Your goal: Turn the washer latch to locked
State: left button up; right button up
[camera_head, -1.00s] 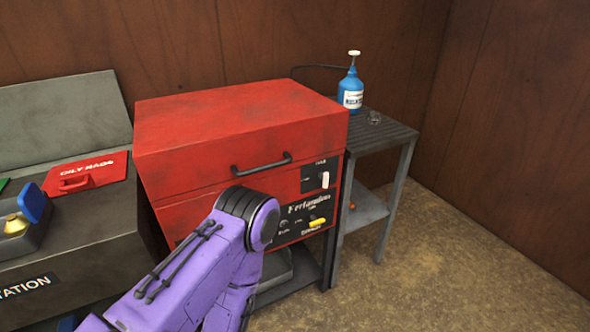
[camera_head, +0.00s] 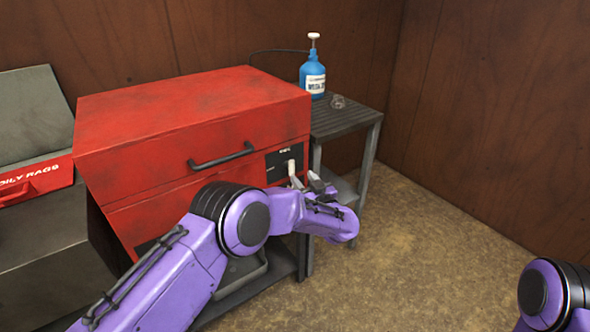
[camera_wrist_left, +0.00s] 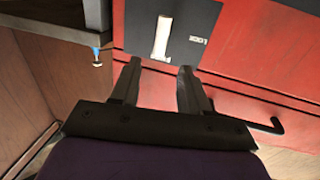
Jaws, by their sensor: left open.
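The red washer (camera_head: 190,120) stands against the back wall with its lid shut. Its white latch (camera_head: 291,166) is a short lever on a dark panel at the right of the front face. In the left wrist view the latch (camera_wrist_left: 161,38) stands roughly upright in the picture, with lettering to its right on the panel (camera_wrist_left: 187,18). My left gripper (camera_head: 306,182) is just below and in front of the latch. In the left wrist view its two fingers (camera_wrist_left: 160,67) are apart and empty, pointing at the panel, with the latch ahead between them. My right gripper is out of view.
A black lid handle (camera_head: 222,157) sticks out left of the panel. A metal side table (camera_head: 350,122) with a blue pump bottle (camera_head: 313,77) and a small glass jar (camera_head: 338,101) stands at the right. Floor at the right is open.

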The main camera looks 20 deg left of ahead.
aim_at(293, 166)
pick_arm(q)
jog(key=x, duration=0.7)
jog(key=shift+f, duration=0.1)
jog(key=shift+c, duration=0.4)
grip_shut()
